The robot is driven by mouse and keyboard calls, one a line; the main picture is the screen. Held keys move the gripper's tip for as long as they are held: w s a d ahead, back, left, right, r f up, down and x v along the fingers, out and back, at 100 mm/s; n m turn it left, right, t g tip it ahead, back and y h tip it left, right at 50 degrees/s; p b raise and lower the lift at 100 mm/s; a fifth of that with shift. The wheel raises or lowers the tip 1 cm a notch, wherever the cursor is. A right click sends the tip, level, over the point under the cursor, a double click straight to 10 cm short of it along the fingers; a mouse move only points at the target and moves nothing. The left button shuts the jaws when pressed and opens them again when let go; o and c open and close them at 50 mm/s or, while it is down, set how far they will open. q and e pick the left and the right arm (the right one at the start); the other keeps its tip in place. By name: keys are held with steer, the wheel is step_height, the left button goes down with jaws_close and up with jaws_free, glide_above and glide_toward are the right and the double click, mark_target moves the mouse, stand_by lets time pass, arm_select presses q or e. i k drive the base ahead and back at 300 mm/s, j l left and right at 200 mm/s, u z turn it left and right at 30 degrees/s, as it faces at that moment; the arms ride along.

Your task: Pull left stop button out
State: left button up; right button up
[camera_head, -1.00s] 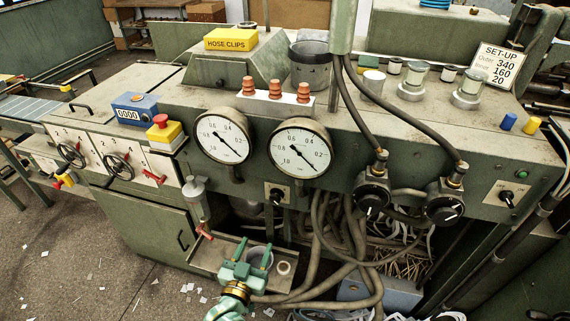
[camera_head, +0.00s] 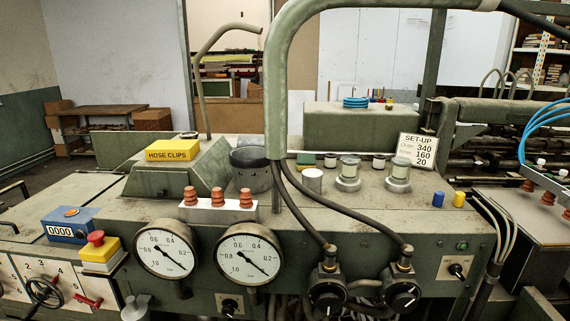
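A red mushroom stop button (camera_head: 96,238) sits on a yellow box (camera_head: 100,254) at the left end of the machine's front edge. The box stands left of the two round pressure gauges and just right of a blue counter box. The red cap stands above the yellow top. I cannot tell from here whether it is pressed in or out. Neither gripper shows in the head view now.
The blue counter (camera_head: 70,224) stands close beside the stop button. A yellow hose clips box (camera_head: 172,150) and a grey cup (camera_head: 251,169) stand behind.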

mark_target(96, 237)
steer(key=u, duration=1.25)
